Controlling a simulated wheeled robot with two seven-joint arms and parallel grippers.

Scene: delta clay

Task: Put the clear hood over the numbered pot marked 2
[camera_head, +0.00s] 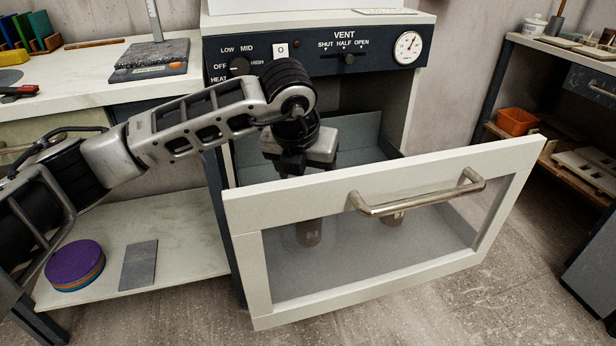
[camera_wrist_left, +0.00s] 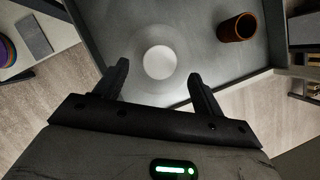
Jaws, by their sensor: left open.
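My left gripper (camera_head: 303,160) reaches down into the pulled-out drawer, its fingertips hidden behind the drawer front. In the left wrist view the gripper (camera_wrist_left: 160,70) is open, its fingers on either side of a pale disc inside a faint translucent round, which looks like the clear hood (camera_wrist_left: 158,62) from above. I cannot tell whether the fingers touch it. A brown pot (camera_wrist_left: 238,27) stands open at the right in that view. My right gripper is out of view.
The drawer front (camera_head: 400,178), with a metal handle (camera_head: 420,200), stands between the head camera and the pots. The cabinet's control panel (camera_head: 310,55) rises behind. A worktop (camera_head: 70,85) is at left, shelves (camera_head: 545,60) at right.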

